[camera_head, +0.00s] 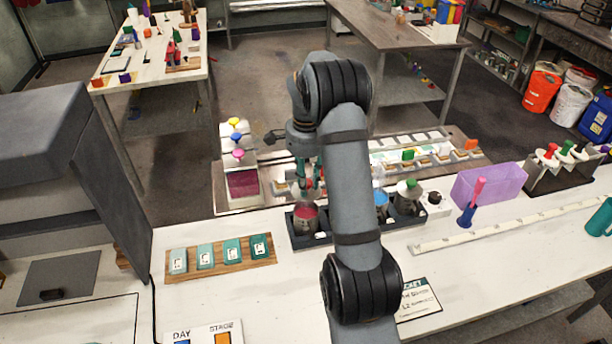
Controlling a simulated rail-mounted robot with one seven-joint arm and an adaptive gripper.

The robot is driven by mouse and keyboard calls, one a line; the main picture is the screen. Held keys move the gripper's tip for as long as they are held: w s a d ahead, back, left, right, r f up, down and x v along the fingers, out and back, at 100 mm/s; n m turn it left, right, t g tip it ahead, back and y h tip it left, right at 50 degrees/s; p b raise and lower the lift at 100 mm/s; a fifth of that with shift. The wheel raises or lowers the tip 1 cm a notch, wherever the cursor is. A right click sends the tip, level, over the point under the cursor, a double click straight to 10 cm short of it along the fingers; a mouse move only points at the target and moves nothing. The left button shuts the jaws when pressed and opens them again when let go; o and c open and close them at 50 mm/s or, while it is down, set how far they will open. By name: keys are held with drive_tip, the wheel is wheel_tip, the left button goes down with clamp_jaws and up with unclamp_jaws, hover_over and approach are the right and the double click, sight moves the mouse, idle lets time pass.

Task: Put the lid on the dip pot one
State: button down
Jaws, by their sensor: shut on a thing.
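My gripper (308,187) points down over the left end of a dark rack, just above a metal pot with a dark pink-red top or content (305,217). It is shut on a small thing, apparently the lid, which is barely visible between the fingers. I cannot tell whether the held thing touches the pot. A pot with blue content (381,203) and a pot with a green knob on top (408,197) stand further right in the rack. My arm hides the middle of the rack.
A wooden board with several teal-toned cards (222,254) lies left of the rack. A pink container (243,183) stands behind left.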

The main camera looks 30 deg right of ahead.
drive_tip(key=shift+f+b, duration=2.1)
drive_tip(key=shift+f, duration=0.7)
drive_tip(key=shift+f+b, duration=0.45)
drive_tip(key=shift+b, duration=0.25)
drive_tip(key=shift+f+b, duration=0.35)
drive_tip(key=c, duration=1.4)
unclamp_jaws()
drive_tip(key=shift+o, duration=0.2)
drive_tip(key=shift+r, duration=0.1)
